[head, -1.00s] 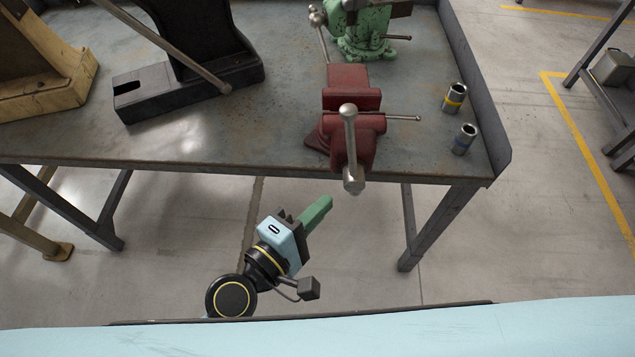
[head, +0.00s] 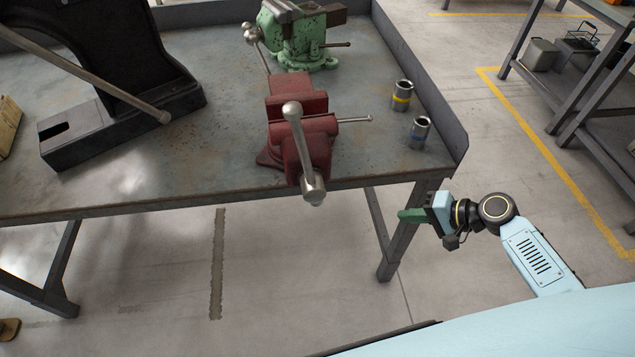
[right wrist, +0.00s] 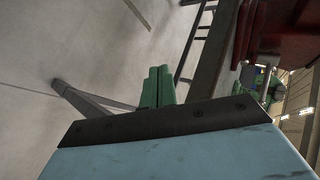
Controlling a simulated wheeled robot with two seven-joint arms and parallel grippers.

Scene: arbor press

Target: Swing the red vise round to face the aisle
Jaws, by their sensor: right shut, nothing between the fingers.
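The red vise (head: 298,141) sits on the front edge of the grey workbench (head: 170,180). Its screw end and steel handle hang over the edge toward me, and a thin steel bar sticks out to the right. My right gripper (head: 403,216) is in front of the bench near its right corner, to the right of the vise and apart from it. Its green fingers point left and are shut, with nothing between them. In the right wrist view the shut fingers (right wrist: 158,88) show, with part of the red vise (right wrist: 285,28) at upper right. My left gripper is out of view.
A green vise (head: 300,38) stands behind the red one. Two steel sockets, one yellow-banded (head: 401,96) and one blue-banded (head: 419,131), stand to its right. A black press (head: 110,100) stands at left. A yellow-lined aisle (head: 545,140) runs along the right.

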